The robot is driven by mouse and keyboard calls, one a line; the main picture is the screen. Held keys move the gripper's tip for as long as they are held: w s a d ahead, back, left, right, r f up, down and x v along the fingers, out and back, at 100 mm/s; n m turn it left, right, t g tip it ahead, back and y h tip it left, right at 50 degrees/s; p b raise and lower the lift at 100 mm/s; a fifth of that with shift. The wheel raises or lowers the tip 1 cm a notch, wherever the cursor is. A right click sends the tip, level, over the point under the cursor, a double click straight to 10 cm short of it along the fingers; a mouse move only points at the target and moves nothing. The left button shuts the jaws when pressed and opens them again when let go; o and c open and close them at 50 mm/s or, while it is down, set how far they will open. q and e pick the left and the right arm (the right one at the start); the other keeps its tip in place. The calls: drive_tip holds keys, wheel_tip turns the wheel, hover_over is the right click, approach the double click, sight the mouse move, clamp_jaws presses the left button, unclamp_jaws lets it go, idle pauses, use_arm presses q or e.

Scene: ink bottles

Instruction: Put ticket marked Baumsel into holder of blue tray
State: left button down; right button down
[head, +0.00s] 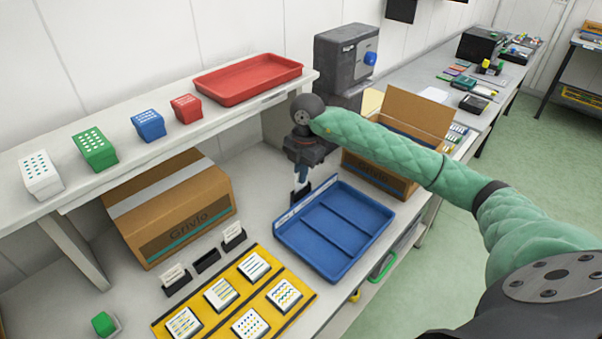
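The blue tray (350,212) lies on the bench with its inside divided into compartments. A pale strip, apparently its holder (291,212), runs along its back-left edge; I cannot tell if a ticket is in it. My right gripper (302,176) points down just above and behind that edge; its fingers are small and dark, and I cannot tell if they hold a ticket. White tickets stand in black stands, one at the left (173,273) and one at the right (233,234). The stand between them (207,261) is empty. The writing is too small to read. My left gripper is out of view.
A yellow board (262,322) with several patterned cards lies in front of the stands. A closed cardboard box (177,210) stands behind them, and an open one (420,112) behind my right arm. The shelf above holds a red tray (248,79) and several small boxes.

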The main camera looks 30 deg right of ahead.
drive_tip(key=shift+f+b, duration=0.45)
drive_tip(key=shift+f, duration=0.25)
idle(0.5)
drive_tip(key=c, duration=1.5)
unclamp_jaws()
drive_tip(key=shift+c, duration=0.2)
